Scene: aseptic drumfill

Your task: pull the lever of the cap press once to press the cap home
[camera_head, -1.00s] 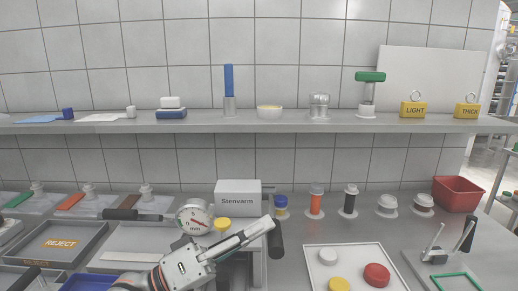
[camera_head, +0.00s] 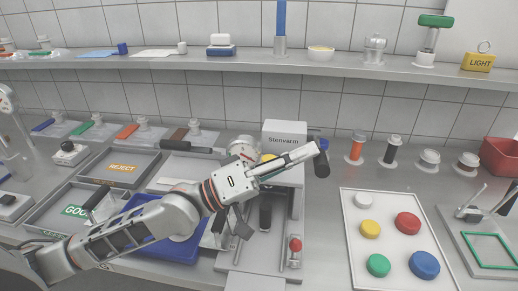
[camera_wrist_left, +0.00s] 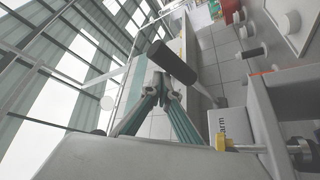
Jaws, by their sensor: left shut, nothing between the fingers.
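The cap press is a pale box marked Stenvarm (camera_head: 284,133), with a black lever handle (camera_head: 321,164) at its right side. The handle also shows in the left wrist view (camera_wrist_left: 172,62), just beyond the fingertips. My left gripper (camera_head: 314,150) reaches across the front of the press and is shut and empty. Its tips are right by the upper end of the handle; I cannot tell whether they touch. A yellow piece (camera_head: 267,157) shows partly behind the gripper; whether it is the cap is unclear. My right gripper is not in view.
A white tray with coloured caps (camera_head: 350,236) lies right of the press. A dial gauge (camera_head: 241,146) stands left of it, behind my arm. Reject and good trays (camera_head: 92,172) lie further left. A shelf (camera_head: 150,65) runs above. Several small containers stand behind the white tray.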

